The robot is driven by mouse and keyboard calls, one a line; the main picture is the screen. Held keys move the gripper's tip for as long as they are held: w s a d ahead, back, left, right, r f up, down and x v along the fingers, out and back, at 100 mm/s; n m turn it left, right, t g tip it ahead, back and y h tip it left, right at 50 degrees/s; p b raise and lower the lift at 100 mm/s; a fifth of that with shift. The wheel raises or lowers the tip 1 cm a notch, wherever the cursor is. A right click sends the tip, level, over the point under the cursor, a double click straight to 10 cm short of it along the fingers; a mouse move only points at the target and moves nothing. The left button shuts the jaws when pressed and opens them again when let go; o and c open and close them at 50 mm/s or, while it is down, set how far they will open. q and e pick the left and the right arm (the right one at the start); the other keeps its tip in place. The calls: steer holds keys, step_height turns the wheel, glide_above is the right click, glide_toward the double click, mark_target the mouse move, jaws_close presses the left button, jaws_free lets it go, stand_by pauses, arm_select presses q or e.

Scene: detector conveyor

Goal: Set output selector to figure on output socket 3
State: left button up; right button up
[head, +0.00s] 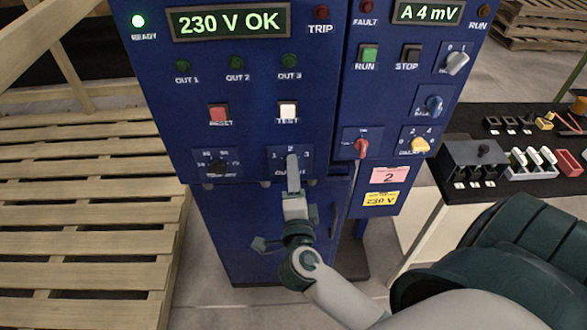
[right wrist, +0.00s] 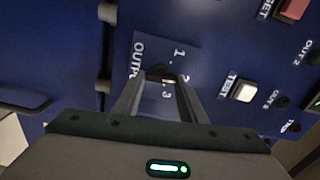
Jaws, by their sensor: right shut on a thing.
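The output selector is a dark knob (right wrist: 160,73) on a blue plate (head: 277,154) with marks 1, 2 and 3, low on the blue cabinet's front. My right gripper (head: 293,160) reaches it from below and hides most of it in the head view. In the right wrist view my right gripper (right wrist: 160,82) has its fingertips closed on the knob's sides. Which figure the pointer faces cannot be told, as the fingers cover it. The lamps OUT 1 (head: 183,66), OUT 2 (head: 236,62) and OUT 3 (head: 289,60) look dark green. My left gripper is not in view.
The display (head: 230,22) reads 230 V OK and the READY lamp (head: 138,21) is lit. A white TEST button (head: 288,111), red RESET button (head: 218,113) and another knob (head: 217,165) are close by. A red switch (head: 361,148) is to the right. Wooden pallets (head: 80,220) stand left.

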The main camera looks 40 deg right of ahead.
steer(key=shift+a+f+m+b, duration=0.1)
steer(key=shift+f+m+b, duration=0.1)
steer(key=shift+m, duration=1.95)
steer(key=shift+d+f+m+b, duration=0.1)
steer(key=shift+f+m+b, duration=0.05)
steer(key=shift+m, duration=2.05)
steer(key=shift+a+f+m+b, duration=0.1)
steer(key=shift+f+m+b, duration=0.1)
steer(key=shift+m, duration=1.95)
steer(key=o, duration=1.1)
steer(key=shift+r, duration=0.1)
steer(key=shift+c, duration=0.2)
steer(key=shift+r, duration=0.1)
steer(key=shift+a, duration=0.1)
